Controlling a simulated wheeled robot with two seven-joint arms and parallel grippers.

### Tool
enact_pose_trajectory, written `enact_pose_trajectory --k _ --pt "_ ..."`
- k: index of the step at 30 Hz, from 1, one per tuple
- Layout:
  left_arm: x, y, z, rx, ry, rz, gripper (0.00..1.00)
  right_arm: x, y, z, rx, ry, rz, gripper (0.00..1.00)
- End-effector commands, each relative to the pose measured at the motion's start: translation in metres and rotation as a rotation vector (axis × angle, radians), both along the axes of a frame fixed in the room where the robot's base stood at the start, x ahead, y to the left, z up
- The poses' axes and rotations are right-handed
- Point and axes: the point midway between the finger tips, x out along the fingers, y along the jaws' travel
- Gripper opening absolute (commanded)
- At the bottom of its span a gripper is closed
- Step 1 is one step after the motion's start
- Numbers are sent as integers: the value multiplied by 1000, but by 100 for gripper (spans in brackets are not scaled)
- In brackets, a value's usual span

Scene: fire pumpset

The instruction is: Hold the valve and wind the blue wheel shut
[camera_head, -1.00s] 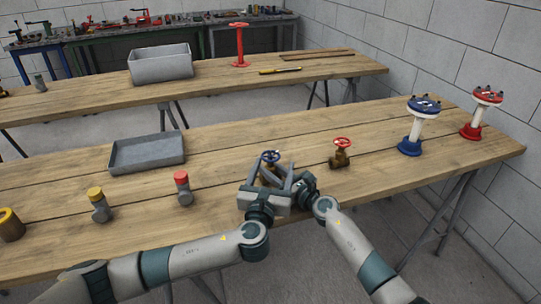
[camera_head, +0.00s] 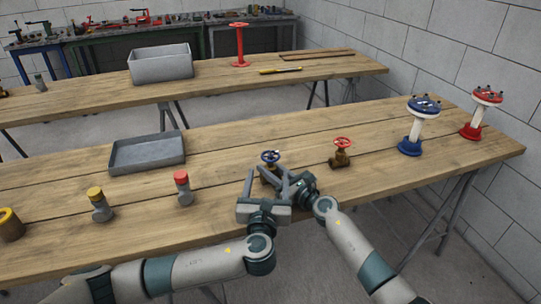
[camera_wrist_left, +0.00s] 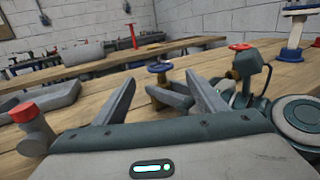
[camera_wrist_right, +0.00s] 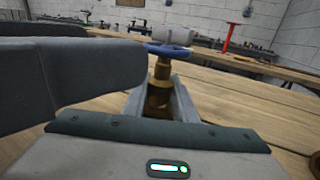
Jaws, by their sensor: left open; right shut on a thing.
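The valve with the blue wheel (camera_head: 270,157) stands upright on the front table, its brass body partly hidden by my grippers in the head view. In the right wrist view its blue wheel (camera_wrist_right: 167,49) sits above the brass body (camera_wrist_right: 160,85). My right gripper (camera_wrist_right: 160,103) is shut on the brass body below the wheel. My left gripper (camera_head: 263,180) is open, just in front of the valve. In the left wrist view the blue wheel (camera_wrist_left: 160,67) shows beyond and between the two spread fingers (camera_wrist_left: 160,97), apart from them.
A red-wheeled valve (camera_head: 341,155) stands to the right. Blue (camera_head: 411,140) and red (camera_head: 472,128) pedestals stand farther right. A red-capped fitting (camera_head: 182,190), yellow-capped fitting (camera_head: 98,206) and grey tray (camera_head: 147,153) lie left. Table between tray and valve is clear.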

Motion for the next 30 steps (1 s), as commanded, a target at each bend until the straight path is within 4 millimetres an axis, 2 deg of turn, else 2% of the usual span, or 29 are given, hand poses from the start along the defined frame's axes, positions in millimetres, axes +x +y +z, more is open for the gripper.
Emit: enact_pose_trajectory --k 18,24,30 --pt "92 -6 1 1 -2 2 65 0 0 0 0 0 0 0" --pt "105 -7 1 1 -2 2 65 0 0 0 0 0 0 0" --pt "108 -7 1 0 -1 1 65 0 0 0 0 0 0 0"
